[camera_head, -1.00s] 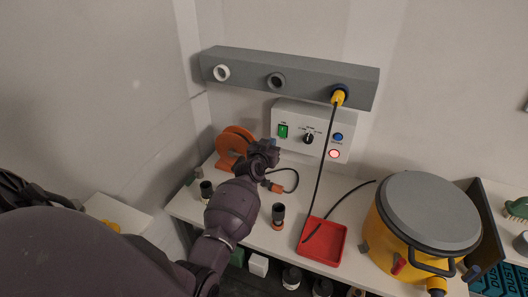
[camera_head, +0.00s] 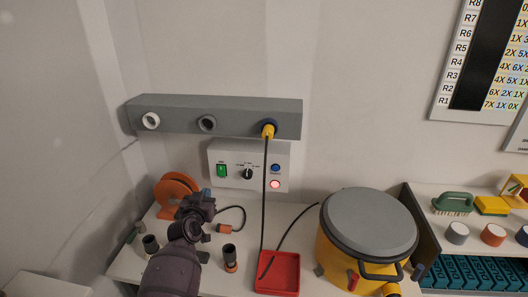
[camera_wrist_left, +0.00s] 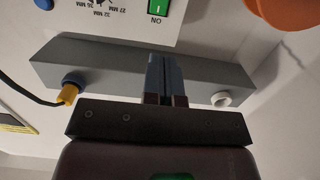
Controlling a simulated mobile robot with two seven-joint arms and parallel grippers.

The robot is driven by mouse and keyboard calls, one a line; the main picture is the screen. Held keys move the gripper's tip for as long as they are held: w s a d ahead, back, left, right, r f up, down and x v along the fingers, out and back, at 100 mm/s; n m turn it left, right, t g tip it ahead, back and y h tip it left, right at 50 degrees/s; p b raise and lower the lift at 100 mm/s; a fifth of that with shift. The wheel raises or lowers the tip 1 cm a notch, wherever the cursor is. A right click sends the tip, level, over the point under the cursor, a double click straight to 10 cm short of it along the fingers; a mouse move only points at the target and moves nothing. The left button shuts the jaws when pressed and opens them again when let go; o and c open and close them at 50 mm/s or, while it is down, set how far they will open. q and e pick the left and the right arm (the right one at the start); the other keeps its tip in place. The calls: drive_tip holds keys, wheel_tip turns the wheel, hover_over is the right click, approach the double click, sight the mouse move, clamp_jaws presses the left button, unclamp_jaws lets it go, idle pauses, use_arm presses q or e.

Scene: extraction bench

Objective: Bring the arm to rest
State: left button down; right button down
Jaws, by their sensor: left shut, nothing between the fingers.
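My left arm comes in from the lower left in the head view, and its gripper (camera_head: 202,196) is above the bench in front of the white control box (camera_head: 221,154). In the left wrist view the fingers (camera_wrist_left: 165,78) are together with nothing between them. Behind them in that view is the grey wall rail (camera_wrist_left: 215,80), which also shows in the head view (camera_head: 180,112). A yellow plug (camera_head: 268,131) with a black cable sits in the rail's right socket. My right gripper is in neither view.
An orange reel (camera_head: 172,190) stands left of my gripper. A red tray (camera_head: 279,273), a dark cylindrical fitting (camera_head: 230,257) and a yellow drum with a grey lid (camera_head: 368,219) stand to the right. A shelf with a green brush (camera_head: 455,199) is at far right.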

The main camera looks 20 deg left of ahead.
use_arm(q)
drive_tip(key=s+d+r+h, duration=0.1)
drive_tip(key=s+d+h, duration=0.1)
drive_tip(key=s+d, duration=0.35)
drive_tip(key=s+d+f+m+g, duration=0.1)
drive_tip(key=s+f, duration=0.3)
drive_tip(key=s, duration=0.4)
drive_tip(key=s+d+f+m+g+h, duration=0.1)
drive_tip(key=s+d+f, duration=0.3)
drive_tip(key=s, duration=0.4)
drive_tip(key=s+d+f+m+g, duration=0.1)
drive_tip(key=s+d+f+g, duration=0.1)
drive_tip(key=s+f, duration=0.3)
drive_tip(key=s+d, duration=0.1)
drive_tip(key=s, duration=0.2)
drive_tip(key=shift+s+f+m+g+h, duration=0.2)
drive_tip(key=shift+f+m+g+h, duration=0.1)
drive_tip(key=shift+f+g, duration=0.1)
